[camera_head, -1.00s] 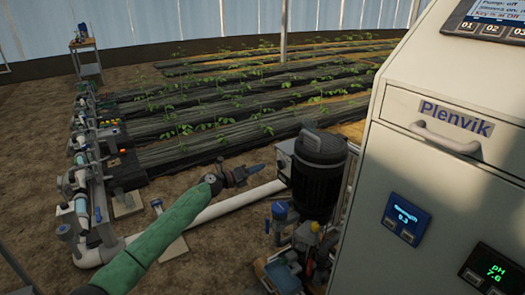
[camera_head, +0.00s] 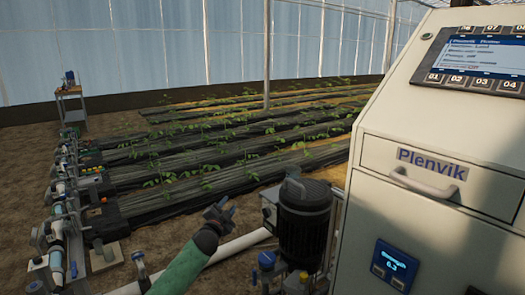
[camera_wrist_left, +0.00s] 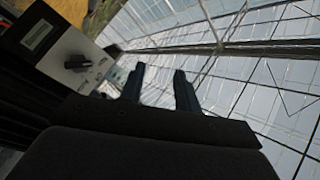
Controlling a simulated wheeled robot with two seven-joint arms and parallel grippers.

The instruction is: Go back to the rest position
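My left gripper (camera_head: 222,212) is raised in front of the white pipe, left of the black pump, on my green-sleeved arm. In the left wrist view its two fingers (camera_wrist_left: 160,88) stand apart with nothing between them, against the greenhouse roof. My right gripper is not in view.
The white Plenvik cabinet (camera_head: 408,190) fills the right side. The black pump (camera_head: 304,222) stands between it and my left arm. A white pipe (camera_head: 240,244) runs behind the arm. A valve manifold (camera_head: 58,205) is at the left. Crop rows (camera_head: 220,150) lie behind, with bare soil between.

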